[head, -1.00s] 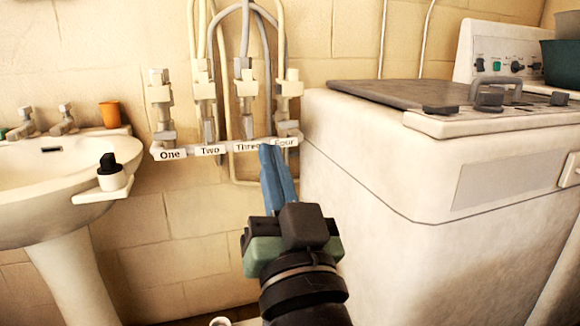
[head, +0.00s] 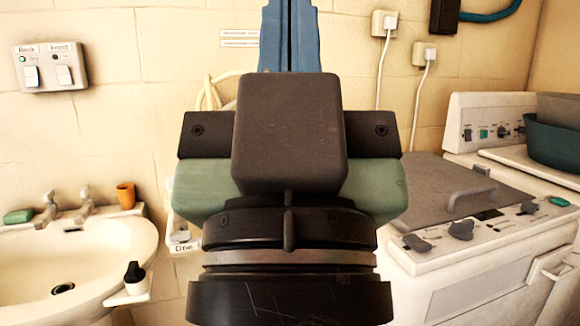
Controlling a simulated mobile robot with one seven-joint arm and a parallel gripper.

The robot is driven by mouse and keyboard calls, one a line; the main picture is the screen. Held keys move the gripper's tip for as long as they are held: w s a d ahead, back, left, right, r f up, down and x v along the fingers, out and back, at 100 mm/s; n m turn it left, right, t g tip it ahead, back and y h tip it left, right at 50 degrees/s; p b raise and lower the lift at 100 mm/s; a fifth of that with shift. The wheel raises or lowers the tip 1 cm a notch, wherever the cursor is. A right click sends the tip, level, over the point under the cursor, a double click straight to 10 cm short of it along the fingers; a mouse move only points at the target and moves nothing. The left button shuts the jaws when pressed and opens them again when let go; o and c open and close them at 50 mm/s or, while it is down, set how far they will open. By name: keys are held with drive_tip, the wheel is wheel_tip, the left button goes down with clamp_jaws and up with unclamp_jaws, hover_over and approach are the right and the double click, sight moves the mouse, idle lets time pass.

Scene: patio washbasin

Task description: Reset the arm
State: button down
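My gripper (head: 289,12) stands large in the middle of the head view, close to the camera and pointing up. Its two blue fingers lie side by side with no clear gap, and nothing shows between them. The very tips reach the top edge of the picture. The dark and green gripper body hides most of the wall valves and hoses behind it. Part of a pale hose (head: 212,95) and the label "One" (head: 184,247) show at its left.
A washbasin (head: 110,270) with taps, an orange cup (head: 125,195) and a green soap (head: 18,216) is at left. A switch panel (head: 50,67) is on the wall above. A washing machine (head: 430,190) with a teal tub (head: 553,140) is at right. Sockets (head: 384,23) are on the wall.

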wheel_tip(320, 180, up, 16)
drive_tip(key=p, duration=1.3)
drive_tip(key=shift+f, duration=0.1)
